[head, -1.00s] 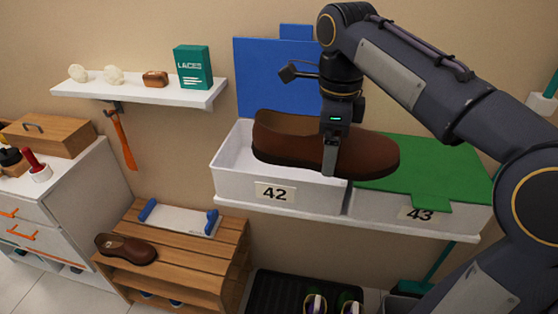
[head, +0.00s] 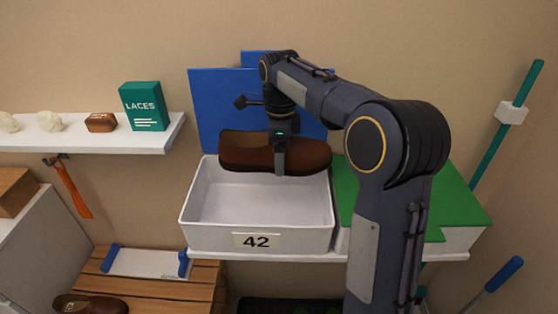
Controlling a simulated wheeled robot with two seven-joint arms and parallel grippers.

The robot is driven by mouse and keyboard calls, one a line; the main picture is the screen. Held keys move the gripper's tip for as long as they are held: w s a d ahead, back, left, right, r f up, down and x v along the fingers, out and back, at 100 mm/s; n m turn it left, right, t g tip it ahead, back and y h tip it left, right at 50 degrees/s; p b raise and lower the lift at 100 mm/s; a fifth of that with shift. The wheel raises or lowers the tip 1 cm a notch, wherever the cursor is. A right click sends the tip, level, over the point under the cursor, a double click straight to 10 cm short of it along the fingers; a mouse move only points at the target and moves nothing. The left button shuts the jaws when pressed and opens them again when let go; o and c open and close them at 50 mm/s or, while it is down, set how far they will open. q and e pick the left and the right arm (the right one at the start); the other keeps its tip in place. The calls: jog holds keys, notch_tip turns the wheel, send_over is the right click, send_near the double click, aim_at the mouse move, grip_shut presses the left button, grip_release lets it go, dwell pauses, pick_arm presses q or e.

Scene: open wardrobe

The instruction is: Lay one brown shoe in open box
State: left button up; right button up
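A brown shoe (head: 240,158) is held by my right gripper (head: 280,168), toe pointing right. The gripper fingers close on the side of the shoe. The shoe hangs above the back part of the open white box (head: 225,242) labelled 42; it looks roughly level. The box's visible floor is bare. The blue lid (head: 208,100) stands upright behind the box. A second brown shoe (head: 90,304) sits on the wooden slatted bench at the lower left, partly cut off by the frame. My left gripper is not in view.
A box with a green lid (head: 460,212) stands right of the open box, partly behind my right arm. A white shelf (head: 80,140) at left holds a teal laces box (head: 142,106) and small items. A teal pole (head: 505,125) leans at the right wall.

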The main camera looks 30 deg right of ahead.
jog(key=shift+w+d+f, duration=0.25)
jog(key=shift+w+f, duration=0.1)
jog(key=shift+f, duration=0.15)
jog(key=shift+w+d+f, duration=0.2)
jog(key=shift+w+f, duration=0.15)
jog(key=shift+f, duration=0.15)
jog(key=f, duration=0.3)
jog(key=shift+w+f, duration=0.35)
jog(key=shift+w, duration=0.05)
jog(key=shift+f, duration=0.3)
jog(key=o, duration=0.9)
jog(key=shift+o, duration=0.3)
